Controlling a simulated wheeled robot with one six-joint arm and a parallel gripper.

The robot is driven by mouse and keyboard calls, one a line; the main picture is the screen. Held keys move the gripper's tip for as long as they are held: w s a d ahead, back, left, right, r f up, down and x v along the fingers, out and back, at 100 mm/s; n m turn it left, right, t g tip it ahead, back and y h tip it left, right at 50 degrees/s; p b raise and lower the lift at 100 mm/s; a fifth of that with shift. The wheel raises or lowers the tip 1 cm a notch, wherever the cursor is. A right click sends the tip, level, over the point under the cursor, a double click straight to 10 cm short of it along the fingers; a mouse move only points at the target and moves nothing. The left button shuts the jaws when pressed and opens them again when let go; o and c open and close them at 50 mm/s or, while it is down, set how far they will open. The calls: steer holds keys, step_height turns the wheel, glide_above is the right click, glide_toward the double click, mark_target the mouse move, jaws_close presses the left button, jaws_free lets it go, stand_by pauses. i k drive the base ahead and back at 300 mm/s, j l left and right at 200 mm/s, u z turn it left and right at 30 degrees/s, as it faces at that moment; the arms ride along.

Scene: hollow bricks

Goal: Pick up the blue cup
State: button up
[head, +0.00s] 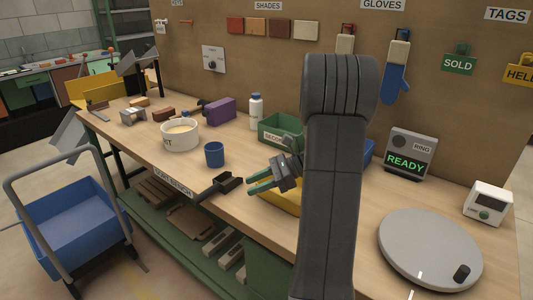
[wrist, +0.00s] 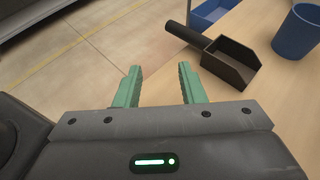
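The blue cup (head: 214,155) stands upright on the wooden workbench, right of a white round tub. It also shows in the wrist view (wrist: 296,33), at the upper right and partly cut off by the frame edge. My gripper (head: 256,184) is at the bench's front side, to the right of the cup and apart from it. In the wrist view its two green fingers (wrist: 160,84) are spread with nothing between them. Part of the bench behind my arm is hidden in the head view.
A black scoop (head: 218,187) lies between my gripper and the cup, near the bench's front edge. The white tub (head: 180,135) stands left of the cup. A green bin (head: 281,131) and a yellow tray (head: 284,202) are close to my arm. A grey turntable (head: 428,245) sits at right.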

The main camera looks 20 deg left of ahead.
mark_target(215, 155)
steer(key=i+j+z, duration=0.1)
steer(key=j+z, duration=0.8)
steer(key=j, duration=0.15)
steer(key=k+j, duration=0.1)
steer(key=j, duration=0.6)
